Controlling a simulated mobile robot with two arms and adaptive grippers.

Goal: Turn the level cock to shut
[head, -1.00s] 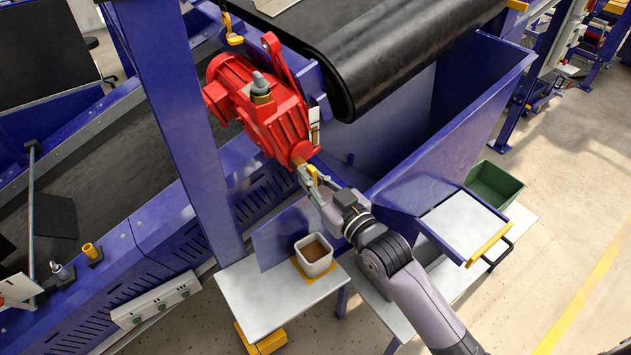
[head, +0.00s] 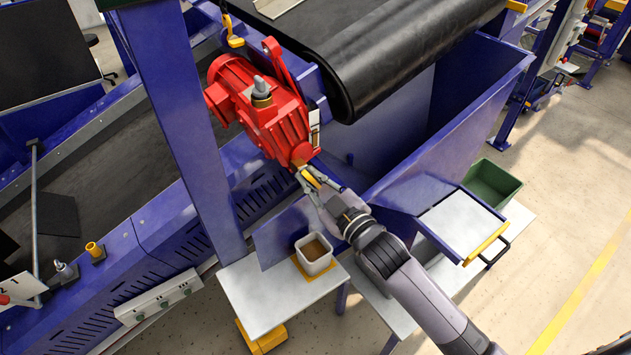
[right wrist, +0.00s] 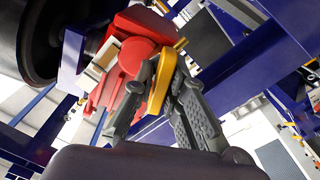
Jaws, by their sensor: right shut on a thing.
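The level cock's yellow lever (head: 314,178) sits at the lower end of the red gear unit (head: 268,112). In the right wrist view the yellow lever (right wrist: 162,80) runs between my gripper's fingers, with the red housing (right wrist: 122,62) behind it. My right gripper (head: 318,184) is shut on the lever, and its fingers (right wrist: 160,100) hide part of it. The cock's body is mostly hidden by the fingers. My left gripper is not in view.
A light cup with brown contents (head: 314,252) stands on a yellow mat on the small grey table (head: 262,298) below. The blue chute (head: 440,150) and black belt drum (head: 400,60) are close at the right. A blue post (head: 185,130) stands to the left.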

